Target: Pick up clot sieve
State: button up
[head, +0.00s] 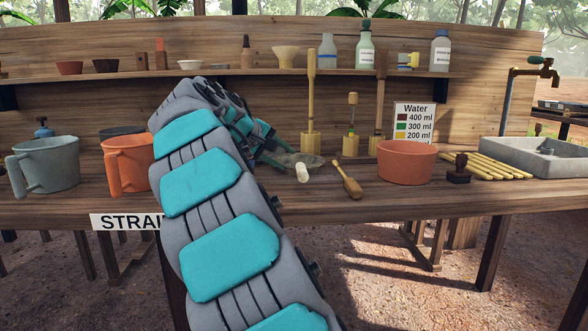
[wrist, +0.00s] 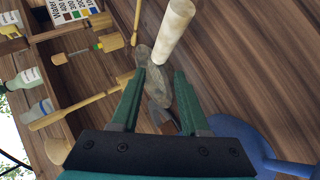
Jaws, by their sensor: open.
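The clot sieve appears to be the greyish mesh disc (head: 306,159) with a thick cream handle (head: 302,173), on the wooden bench in the head view. In the wrist view, the cream handle (wrist: 172,32) points up and away, and the mesh (wrist: 157,84) lies between and beyond the fingers. My gripper (wrist: 160,72) is open, with one green finger on each side of the mesh. I cannot tell whether either finger touches it. In the head view, my gripper (head: 285,154) is low beside the sieve, partly hidden by my arm.
A wooden brush-like tool (head: 347,182) and a terracotta bowl (head: 407,162) are right of the sieve. Upright wooden tools (head: 311,105) stand behind. An orange jug (head: 127,165) is to the left. A blue round object (wrist: 245,140) is close to the gripper's right in the wrist view.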

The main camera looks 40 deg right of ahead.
aim_at(297, 165)
jog(key=x, duration=0.7)
jog(key=shift+w+d, duration=0.25)
jog(key=shift+w, duration=0.1)
grip_shut()
